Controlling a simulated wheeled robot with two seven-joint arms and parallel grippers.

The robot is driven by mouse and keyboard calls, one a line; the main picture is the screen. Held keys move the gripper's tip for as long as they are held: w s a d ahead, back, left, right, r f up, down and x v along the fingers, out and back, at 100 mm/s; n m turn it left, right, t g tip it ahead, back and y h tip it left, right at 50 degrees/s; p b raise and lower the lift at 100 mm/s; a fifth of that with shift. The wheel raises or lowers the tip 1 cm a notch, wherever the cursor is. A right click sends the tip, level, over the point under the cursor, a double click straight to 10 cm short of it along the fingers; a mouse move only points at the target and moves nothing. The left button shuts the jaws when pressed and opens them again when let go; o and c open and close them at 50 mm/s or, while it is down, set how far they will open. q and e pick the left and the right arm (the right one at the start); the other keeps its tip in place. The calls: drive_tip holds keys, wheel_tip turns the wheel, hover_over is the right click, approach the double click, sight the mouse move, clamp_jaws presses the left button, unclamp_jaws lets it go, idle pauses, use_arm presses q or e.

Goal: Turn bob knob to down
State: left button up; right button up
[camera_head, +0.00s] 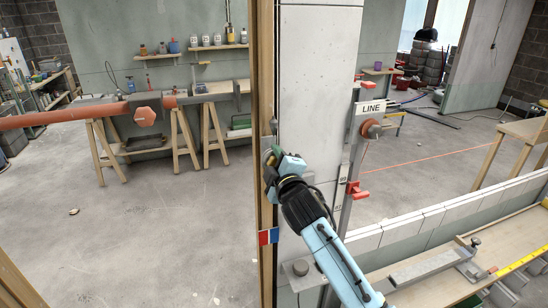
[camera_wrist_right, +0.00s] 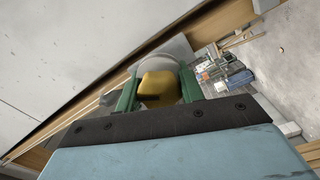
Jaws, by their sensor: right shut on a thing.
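My right gripper (camera_head: 272,156) reaches up from the bottom on its light blue arm to the wooden post beside the white wall panel. In the right wrist view its two green fingers (camera_wrist_right: 159,92) are shut on a yellow knob (camera_wrist_right: 158,87), one finger on each side. A round grey plate (camera_wrist_right: 163,63) shows just behind the knob. In the head view the gripper largely hides the knob, and I cannot tell which way it is turned. My left gripper is not in view.
A red and blue label (camera_head: 268,236) sits on the wooden post (camera_head: 264,80) below the gripper. To the right are a LINE sign (camera_head: 372,108) and a red lever (camera_head: 357,190) on a grey upright. Open concrete floor lies between.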

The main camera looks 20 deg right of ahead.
drive_tip(key=m+p, duration=0.1)
drive_tip(key=m, duration=0.2)
drive_tip(key=shift+m, duration=0.4)
drive_tip(key=m+p, duration=0.2)
drive_tip(key=m, duration=0.1)
drive_tip(key=shift+r+m, duration=0.1)
drive_tip(key=shift+m, duration=0.2)
drive_tip(key=m+p, duration=0.1)
drive_tip(key=m, duration=0.2)
drive_tip(key=shift+m+p, duration=0.35)
drive_tip(key=shift+m, duration=0.05)
drive_tip(key=m+p, duration=0.1)
drive_tip(key=m, duration=0.2)
drive_tip(key=shift+m+p, duration=0.3)
drive_tip(key=shift+p, duration=0.05)
drive_tip(key=m+p, duration=0.2)
drive_tip(key=m, duration=0.4)
drive_tip(key=shift+d, duration=0.1)
drive_tip(key=m+p, duration=0.1)
drive_tip(key=m, duration=0.2)
drive_tip(key=shift+m, duration=0.3)
drive_tip(key=shift+m+p, duration=0.45)
drive_tip(key=shift+m, duration=1.15)
